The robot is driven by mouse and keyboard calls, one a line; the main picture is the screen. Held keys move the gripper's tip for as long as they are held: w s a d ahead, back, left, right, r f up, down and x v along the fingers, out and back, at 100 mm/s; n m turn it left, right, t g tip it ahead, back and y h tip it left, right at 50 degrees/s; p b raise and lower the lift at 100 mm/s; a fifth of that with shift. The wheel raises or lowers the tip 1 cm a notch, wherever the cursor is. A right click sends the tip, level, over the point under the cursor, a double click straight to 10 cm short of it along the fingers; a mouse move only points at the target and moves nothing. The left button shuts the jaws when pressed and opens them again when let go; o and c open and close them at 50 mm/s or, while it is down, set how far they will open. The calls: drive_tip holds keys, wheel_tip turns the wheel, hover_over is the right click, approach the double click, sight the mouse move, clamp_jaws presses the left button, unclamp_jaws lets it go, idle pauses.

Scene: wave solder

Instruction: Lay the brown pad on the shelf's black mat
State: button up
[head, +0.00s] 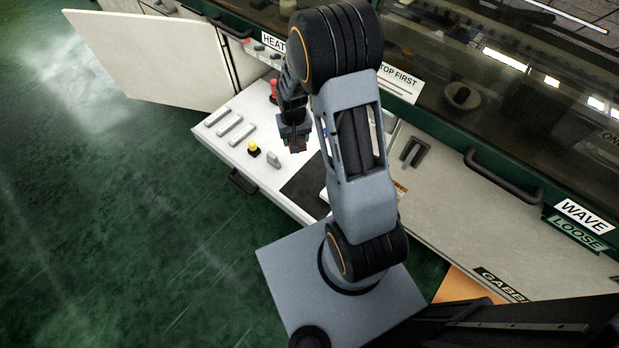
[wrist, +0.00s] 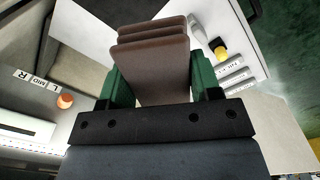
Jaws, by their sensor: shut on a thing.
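My gripper (head: 295,139) hangs over the pulled-out white shelf (head: 222,148). In the wrist view my gripper (wrist: 158,80) has its green fingers shut on the brown pad (wrist: 155,75), one on each side. The pad has a ribbed, stepped end pointing away from the gripper. In the head view the brown pad (head: 298,146) shows only as a small patch at the fingertips. The black mat (head: 302,184) lies flat on the shelf, nearer my base than the gripper; my arm hides part of it. The black mat (wrist: 122,8) also shows at the top of the wrist view.
A yellow-topped knob (head: 253,149), a small grey block (head: 274,159) and several grey bars (head: 229,125) are on the shelf left of the mat. A red item (head: 273,88) stands behind. An open cabinet door (head: 150,55) is at upper left. Glass-fronted machinery (head: 480,90) runs along the back.

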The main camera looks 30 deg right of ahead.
sight(310, 178)
drive_tip(key=shift+w+d+f+m+b, duration=0.1)
drive_tip(key=shift+d+f+m+b, duration=0.6)
drive_tip(key=shift+f+b, duration=3.05)
drive_tip(key=shift+w+d+f+m+b, duration=0.2)
drive_tip(key=shift+d+f+b, duration=0.85)
drive_tip(key=shift+f+b, duration=2.7)
drive_tip(key=shift+s+d+f+m+b, duration=0.1)
drive_tip(key=shift+d+f+m+b, duration=0.65)
drive_tip(key=shift+f+b, duration=3)
drive_tip(key=shift+d+r+b, duration=0.15)
drive_tip(key=shift+r+b, duration=0.45)
drive_tip(key=shift+r, duration=0.1)
drive_tip(key=shift+f+b, duration=1.7)
drive_tip(key=shift+f, duration=1.35)
drive_tip(key=shift+f+b, duration=0.3)
drive_tip(key=shift+f, duration=0.2)
drive_tip(key=o, duration=1)
wheel_tip(310, 178, up, 14)
drive_tip(key=p, duration=0.5)
